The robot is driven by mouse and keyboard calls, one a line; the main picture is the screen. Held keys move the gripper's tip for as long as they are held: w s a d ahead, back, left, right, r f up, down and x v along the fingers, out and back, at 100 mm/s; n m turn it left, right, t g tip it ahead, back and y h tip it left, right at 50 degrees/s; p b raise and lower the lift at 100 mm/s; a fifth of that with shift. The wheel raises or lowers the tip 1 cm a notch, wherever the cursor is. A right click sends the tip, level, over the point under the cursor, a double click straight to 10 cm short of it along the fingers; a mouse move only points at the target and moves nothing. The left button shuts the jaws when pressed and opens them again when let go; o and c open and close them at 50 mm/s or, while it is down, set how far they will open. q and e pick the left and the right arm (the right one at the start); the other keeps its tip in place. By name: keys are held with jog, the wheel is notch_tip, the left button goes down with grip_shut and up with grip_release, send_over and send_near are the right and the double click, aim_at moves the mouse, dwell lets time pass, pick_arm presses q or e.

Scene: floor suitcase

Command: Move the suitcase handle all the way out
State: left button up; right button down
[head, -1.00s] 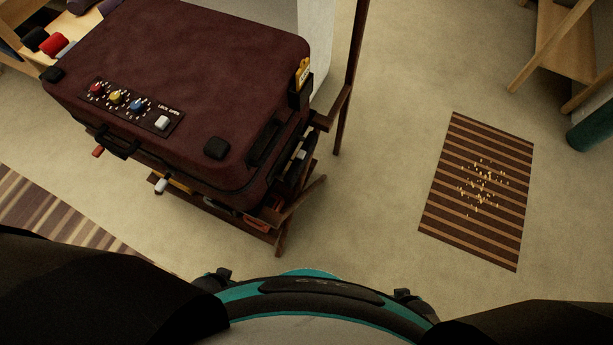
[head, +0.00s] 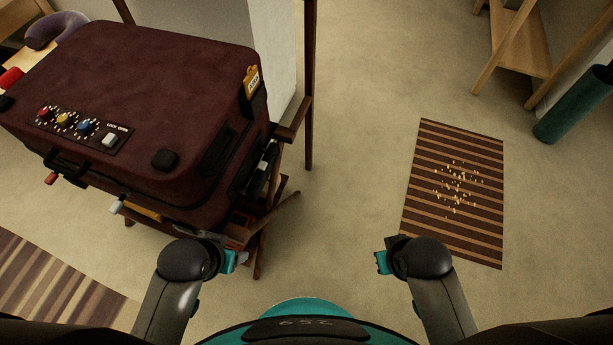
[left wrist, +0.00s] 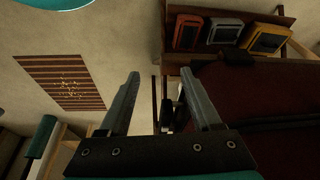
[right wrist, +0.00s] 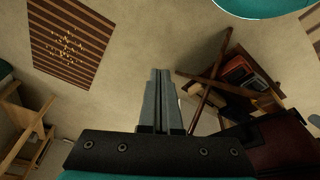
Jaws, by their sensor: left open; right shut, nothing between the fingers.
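The dark maroon suitcase (head: 150,70) lies flat on a wooden stand at the left of the head view. A black carry handle (head: 68,168) is on its front side. A long black handle-like piece (head: 218,148) lies against its right end; I cannot tell how far out it is. My left gripper (head: 235,260) is in front of the suitcase's near right corner, apart from it. Its fingers (left wrist: 160,72) are open and empty, with the suitcase (left wrist: 280,90) at the right. My right gripper (head: 382,262) is over open floor, its fingers (right wrist: 160,72) shut and empty.
The stand's wooden legs (head: 262,240) stick out near my left gripper. A thin dark post (head: 309,100) rises behind the suitcase's right end. A striped mat (head: 425,215) with scattered crumbs lies on the right. The floor between stand and mat is clear.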

pick_arm(q)
notch_tip(320, 180, up, 3)
jog(key=w+d+t, duration=0.1)
jog(key=w, duration=0.1)
jog(key=m+t+h+b, duration=0.15)
jog(key=t+h, duration=0.25)
jog(key=t, duration=0.4)
send_near(252, 187)
pick_arm(e)
jog(key=s+f, duration=0.4)
jog(key=f, duration=1.1)
pick_arm(q)
jog(key=b+x, duration=0.5)
jog(key=x, duration=0.4)
jog(key=shift+w+f+b, duration=0.1)
jog(key=shift+w+b, duration=0.2)
jog(key=shift+b, duration=0.05)
jog(key=shift+b+x, duration=0.55)
jog(key=shift+x, duration=0.55)
pick_arm(e)
jog(key=w+r, duration=0.2)
jog(key=r, duration=0.5)
jog(key=w+a+r+t, duration=0.1)
jog(key=w+r, duration=0.2)
jog(key=r, duration=0.4)
pick_arm(q)
jog(key=shift+d, duration=0.1)
jog(key=shift+c, duration=0.2)
grip_shut()
